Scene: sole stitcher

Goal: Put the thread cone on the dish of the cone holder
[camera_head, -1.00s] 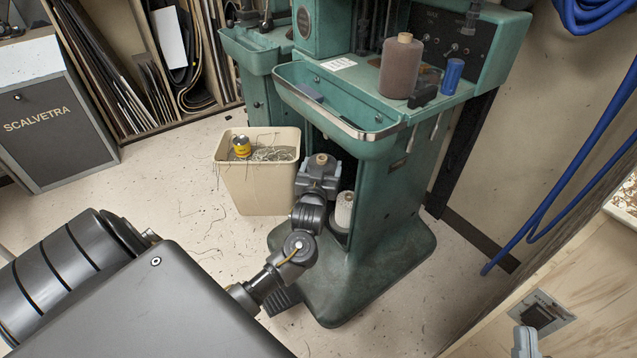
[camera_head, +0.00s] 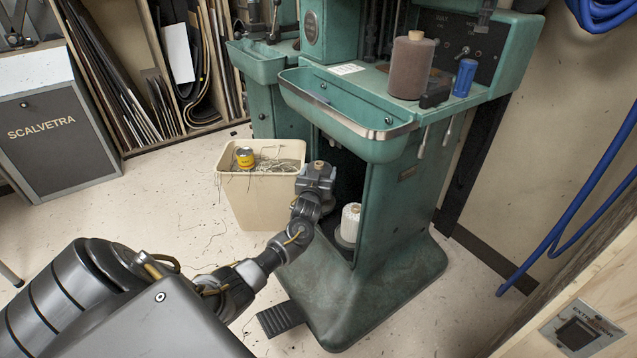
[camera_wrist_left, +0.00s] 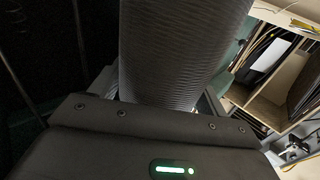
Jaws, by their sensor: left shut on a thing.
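My left gripper (camera_head: 315,182) is shut on a thread cone, whose tan tip (camera_head: 318,164) shows just above the jaws in the head view. In the left wrist view the ribbed, dark-looking thread cone (camera_wrist_left: 180,50) fills the space between the fingers. The gripper is in front of the green machine's open lower bay, between the bin and a white cone (camera_head: 350,222). The white cone stands in the bay on a grey round dish (camera_head: 343,240), apart from the gripper. Any other dish of the cone holder is hidden behind my gripper and wrist. My right gripper is out of view.
The green machine (camera_head: 400,200) has a tray with a metal rim above the bay. A brown cone (camera_head: 411,65) and a blue spool (camera_head: 465,78) stand on its top. A cream bin (camera_head: 262,205) is left of the gripper. A black pedal (camera_head: 280,318) is on the floor.

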